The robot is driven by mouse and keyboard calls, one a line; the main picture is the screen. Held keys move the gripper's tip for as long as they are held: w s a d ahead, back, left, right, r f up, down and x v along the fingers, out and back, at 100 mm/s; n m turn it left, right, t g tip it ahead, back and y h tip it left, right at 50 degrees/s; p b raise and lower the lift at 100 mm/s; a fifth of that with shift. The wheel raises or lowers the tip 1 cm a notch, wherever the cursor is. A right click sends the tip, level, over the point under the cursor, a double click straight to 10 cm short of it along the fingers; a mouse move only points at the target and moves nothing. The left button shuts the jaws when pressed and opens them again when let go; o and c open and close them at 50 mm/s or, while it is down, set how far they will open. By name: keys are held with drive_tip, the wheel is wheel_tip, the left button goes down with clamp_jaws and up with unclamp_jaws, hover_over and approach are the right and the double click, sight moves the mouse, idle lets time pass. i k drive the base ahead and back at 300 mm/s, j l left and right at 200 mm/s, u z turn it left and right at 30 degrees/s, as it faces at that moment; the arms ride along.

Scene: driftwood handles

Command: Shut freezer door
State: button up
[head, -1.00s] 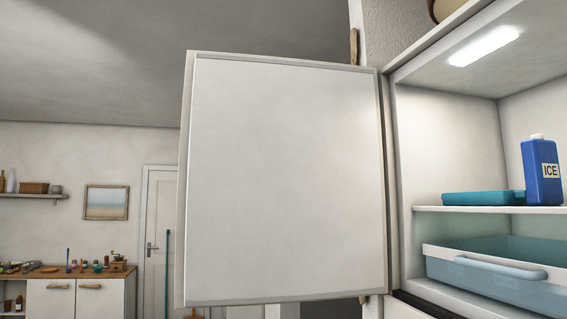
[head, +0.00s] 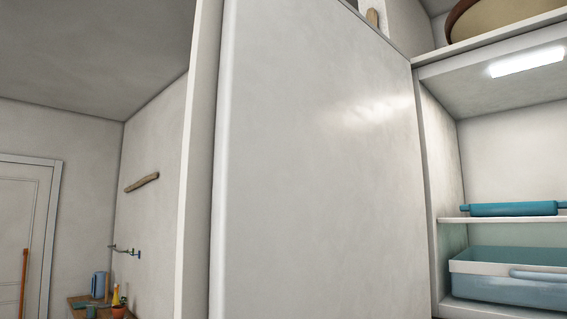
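The freezer door (head: 315,170) stands open in the head view. Its pale, flat panel fills the middle of the picture, close to me. Its free edge, with a pale rim (head: 200,170), is on the left, and its other side meets the left side of the freezer opening. The lower end of the door is cut off by the picture. The lit freezer compartment (head: 447,160) shows open on the right. My gripper is not in view.
Inside the freezer are a teal item (head: 510,209) on a shelf and a translucent blue bin (head: 510,275) below. A round basket-like object (head: 500,18) sits above. At far left are a room door (head: 25,220) and a counter with small items (head: 98,285).

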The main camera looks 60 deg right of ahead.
sight(302, 195)
drive_tip(key=i+z, duration=0.3)
drive_tip(key=i, duration=0.15)
drive_tip(key=i+j+z, duration=0.3)
drive_tip(key=i, duration=0.15)
drive_tip(key=i+j+z, duration=0.3)
drive_tip(key=i, duration=0.15)
drive_tip(key=l+z, duration=0.1)
drive_tip(key=z, duration=3.05)
